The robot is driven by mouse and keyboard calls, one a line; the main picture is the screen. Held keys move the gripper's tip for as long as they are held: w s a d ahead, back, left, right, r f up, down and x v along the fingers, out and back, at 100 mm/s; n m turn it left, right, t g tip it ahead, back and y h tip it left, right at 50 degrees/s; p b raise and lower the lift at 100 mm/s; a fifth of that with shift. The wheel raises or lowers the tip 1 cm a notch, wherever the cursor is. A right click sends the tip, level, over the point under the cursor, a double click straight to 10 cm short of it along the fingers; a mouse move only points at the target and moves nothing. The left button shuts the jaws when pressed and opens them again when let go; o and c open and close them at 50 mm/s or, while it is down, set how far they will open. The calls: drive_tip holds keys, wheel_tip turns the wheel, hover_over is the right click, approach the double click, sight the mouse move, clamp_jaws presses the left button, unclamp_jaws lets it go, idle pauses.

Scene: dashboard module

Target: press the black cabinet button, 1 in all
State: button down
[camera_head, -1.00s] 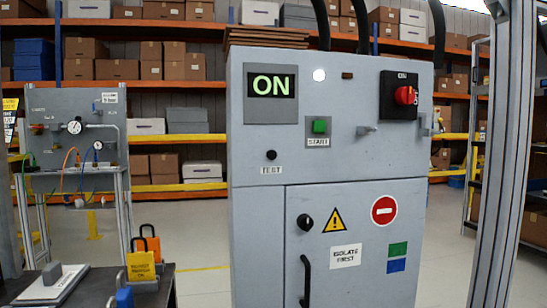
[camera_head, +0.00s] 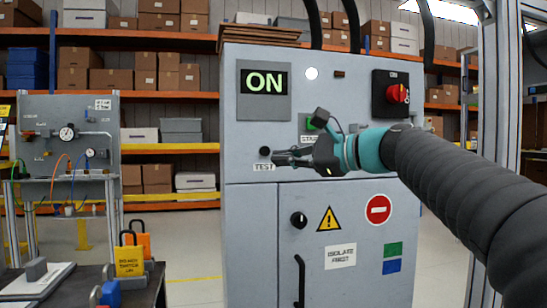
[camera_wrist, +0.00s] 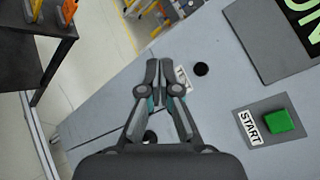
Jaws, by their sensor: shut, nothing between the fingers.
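The small round black button (camera_head: 265,151) is on the front of the grey cabinet (camera_head: 250,205), above the TEST label (camera_head: 264,167). It also shows in the wrist view (camera_wrist: 201,69), right of my fingertips. My gripper (camera_head: 277,157) is shut and empty in front of the cabinet, its tips just right of and slightly below the button in the head view. In the wrist view my gripper (camera_wrist: 160,66) overlaps part of the TEST label. The button shows clear of the fingers there; I cannot tell how far the tips are from the panel.
A green START button (camera_wrist: 280,121) lies near my gripper on the panel. A red rotary switch (camera_head: 397,93) and the lit ON display (camera_head: 264,81) sit higher up. A black round knob (camera_head: 299,220) and a door handle (camera_head: 299,280) are below. A metal post (camera_head: 492,190) stands at right.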

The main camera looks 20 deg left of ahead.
sight(265, 151)
drive_tip(key=shift+a+r, duration=0.3)
drive_tip(key=shift+r, duration=0.15)
drive_tip(key=shift+w, duration=0.15)
drive_tip(key=shift+w+a+p, duration=0.75)
drive_tip(key=shift+w+p, duration=0.1)
drive_tip(key=shift+w, duration=0.4)
drive_tip(key=shift+w+a+p, duration=0.8)
drive_tip(key=shift+w+p, duration=0.1)
drive_tip(key=shift+w, duration=0.3)
drive_tip(key=shift+w+a+p, duration=0.75)
drive_tip(key=shift+w+p, duration=0.1)
drive_tip(key=shift+w, duration=0.4)
drive_tip(key=shift+w+a+r+p, duration=0.1)
drive_tip(key=shift+w+p, duration=0.1)
drive_tip(key=shift+p, duration=0.2)
